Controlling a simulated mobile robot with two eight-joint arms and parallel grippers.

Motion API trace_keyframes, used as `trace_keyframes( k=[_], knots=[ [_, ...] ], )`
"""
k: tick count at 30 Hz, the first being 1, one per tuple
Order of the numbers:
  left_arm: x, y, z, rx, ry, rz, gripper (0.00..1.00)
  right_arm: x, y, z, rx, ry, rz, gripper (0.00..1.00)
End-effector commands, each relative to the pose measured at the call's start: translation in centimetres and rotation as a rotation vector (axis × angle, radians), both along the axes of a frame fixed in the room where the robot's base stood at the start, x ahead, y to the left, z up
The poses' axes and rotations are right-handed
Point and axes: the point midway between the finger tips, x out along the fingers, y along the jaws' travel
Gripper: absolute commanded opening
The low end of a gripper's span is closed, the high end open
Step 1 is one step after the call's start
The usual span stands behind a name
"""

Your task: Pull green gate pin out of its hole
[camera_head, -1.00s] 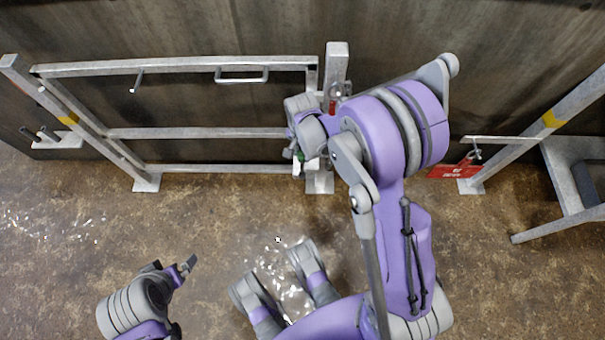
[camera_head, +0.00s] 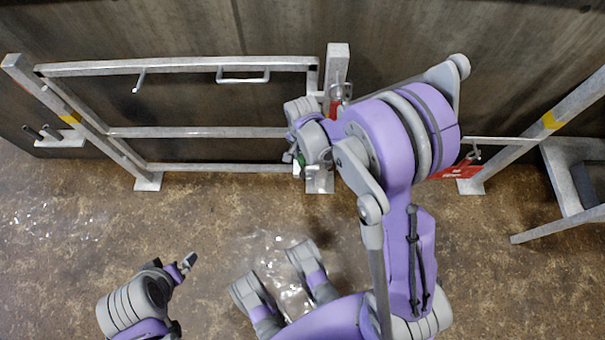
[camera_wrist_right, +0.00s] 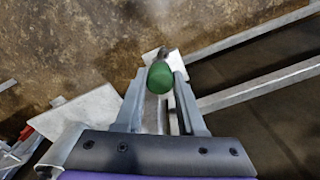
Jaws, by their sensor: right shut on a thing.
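The green gate pin (camera_wrist_right: 160,77) shows its rounded green end between the two fingers of my right gripper (camera_wrist_right: 158,84) in the right wrist view. The gripper is shut on it. In the head view a small patch of green (camera_head: 300,159) shows at my right gripper (camera_head: 304,166), beside the lower part of the gate post (camera_head: 338,60). The pin's shaft and hole are mostly hidden by the gripper and wrist, so I cannot tell how deep the pin sits. My left gripper (camera_head: 188,262) is low at the left, away from the gate; its finger gap is unclear.
The metal gate (camera_head: 190,132) with a handle (camera_head: 243,80) stands left of the post. A red tag (camera_head: 455,172) hangs at the right, near a slanted frame (camera_head: 560,115). The brown floor (camera_head: 100,240) in front is mostly free.

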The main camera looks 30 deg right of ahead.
Motion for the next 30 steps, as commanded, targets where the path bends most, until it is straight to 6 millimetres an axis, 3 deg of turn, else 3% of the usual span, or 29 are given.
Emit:
trace_keyframes(
  k=[30],
  knots=[
    [0.1, 0.0, -0.7, 0.0, 0.002, 0.0, 1.0, -7.0, 4.3, 0.0, 0.0, 0.0, 0.002, 0.0]
  ],
)
